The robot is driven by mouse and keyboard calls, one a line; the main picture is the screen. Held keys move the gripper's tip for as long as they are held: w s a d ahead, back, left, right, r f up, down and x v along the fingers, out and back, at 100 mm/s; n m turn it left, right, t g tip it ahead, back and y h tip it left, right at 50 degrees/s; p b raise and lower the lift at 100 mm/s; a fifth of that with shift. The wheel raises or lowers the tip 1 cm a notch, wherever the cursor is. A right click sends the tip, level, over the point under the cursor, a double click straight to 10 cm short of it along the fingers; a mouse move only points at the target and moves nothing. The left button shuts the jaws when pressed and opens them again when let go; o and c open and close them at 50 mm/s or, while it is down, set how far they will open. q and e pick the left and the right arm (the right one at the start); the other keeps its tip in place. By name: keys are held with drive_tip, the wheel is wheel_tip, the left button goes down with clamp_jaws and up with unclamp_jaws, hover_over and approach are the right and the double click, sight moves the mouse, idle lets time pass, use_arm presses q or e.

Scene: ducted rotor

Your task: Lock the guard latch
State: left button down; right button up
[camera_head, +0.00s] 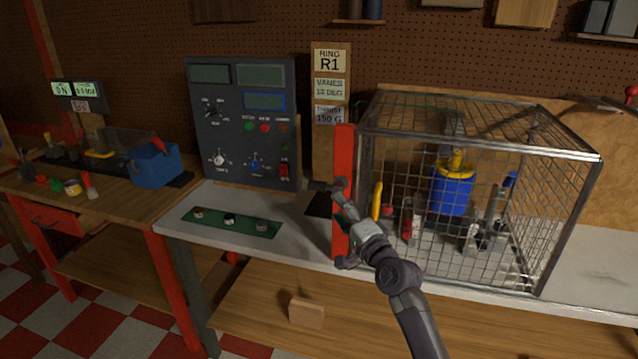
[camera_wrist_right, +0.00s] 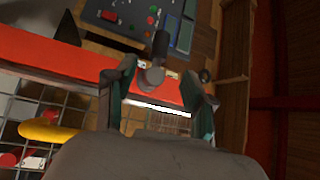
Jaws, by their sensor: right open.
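The guard is a wire mesh cage (camera_head: 520,135) on the bench, with a red upright bar (camera_head: 343,150) along its left front edge. The bar also crosses the right wrist view (camera_wrist_right: 50,55). A dark, short lever with a rounded end (camera_wrist_right: 154,62), which looks like the latch, shows beyond the bar, in line with the gap between my fingertips. My right gripper (camera_head: 341,226) is open at the bar; its two fingers with teal pads also show in the wrist view (camera_wrist_right: 168,88). Contact with the lever cannot be told. My left gripper is out of view.
A dark control panel (camera_head: 235,155) stands left of the cage, with a green strip of small parts (camera_head: 232,220) before it. Inside the cage are a blue and yellow rotor unit (camera_head: 452,190) and a yellow handle (camera_head: 377,200). A sign board (camera_head: 330,160) stands behind.

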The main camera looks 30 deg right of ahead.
sight(322, 190)
drive_tip(key=w, duration=0.3)
drive_tip(key=w+r, duration=0.1)
drive_tip(key=w, duration=0.3)
drive_tip(key=w+p, duration=0.1)
drive_tip(key=w, duration=0.2)
drive_tip(key=shift+w+d+r, duration=0.15)
drive_tip(key=shift+w+d, duration=0.1)
drive_tip(key=shift+w, duration=0.05)
clamp_jaws()
